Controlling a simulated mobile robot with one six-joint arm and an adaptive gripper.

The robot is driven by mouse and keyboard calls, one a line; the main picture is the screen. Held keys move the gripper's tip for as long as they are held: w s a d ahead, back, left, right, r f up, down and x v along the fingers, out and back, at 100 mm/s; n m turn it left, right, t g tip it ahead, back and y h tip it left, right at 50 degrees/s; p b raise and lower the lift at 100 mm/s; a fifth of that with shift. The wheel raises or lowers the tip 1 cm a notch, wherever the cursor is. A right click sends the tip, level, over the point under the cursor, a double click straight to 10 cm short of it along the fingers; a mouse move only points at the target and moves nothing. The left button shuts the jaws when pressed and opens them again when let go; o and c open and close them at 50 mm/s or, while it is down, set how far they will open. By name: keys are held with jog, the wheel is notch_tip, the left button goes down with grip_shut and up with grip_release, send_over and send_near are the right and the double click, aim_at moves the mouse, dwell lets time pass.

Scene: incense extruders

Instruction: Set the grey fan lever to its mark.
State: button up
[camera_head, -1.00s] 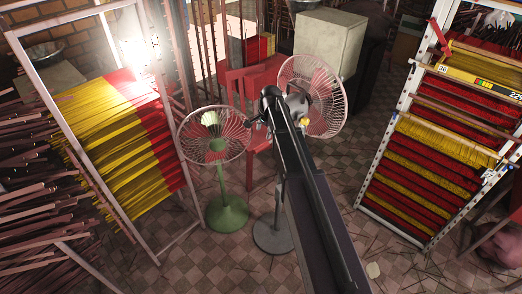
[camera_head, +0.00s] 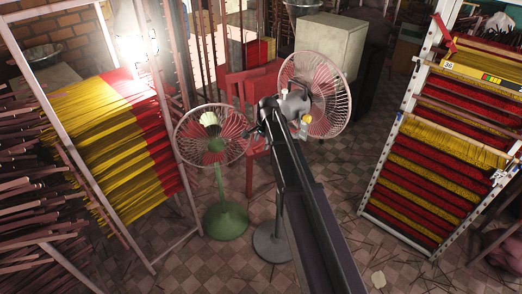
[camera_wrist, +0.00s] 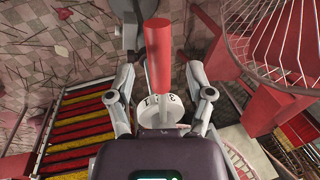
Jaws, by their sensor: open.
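The grey fan stands at the centre of the head view, with its round wire guard and grey motor housing (camera_head: 297,104) beside the end of my arm. In the wrist view a red cylindrical lever (camera_wrist: 158,55) sticks up from a pale round dial (camera_wrist: 160,108) with dark marks. My gripper (camera_wrist: 158,78) is open, one finger on each side of the lever, with a visible gap on both sides. The dial lies between the fingers, close to the palm. I cannot read which mark the lever points at. In the head view the arm hides the lever.
A green fan (camera_head: 227,220) stands just left of the grey fan. Racks of red and yellow incense stand at left (camera_head: 110,135) and right (camera_head: 430,170). A red chair (camera_head: 255,85) and a pale cabinet (camera_head: 328,43) are behind. Some tiled floor is clear between the fans and right rack.

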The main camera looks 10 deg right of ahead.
jog(key=shift+w+a+f+b, duration=0.1)
jog(key=shift+w+f+b, duration=0.1)
jog(key=shift+f+b, duration=0.75)
jog(key=shift+f, duration=0.15)
grip_shut()
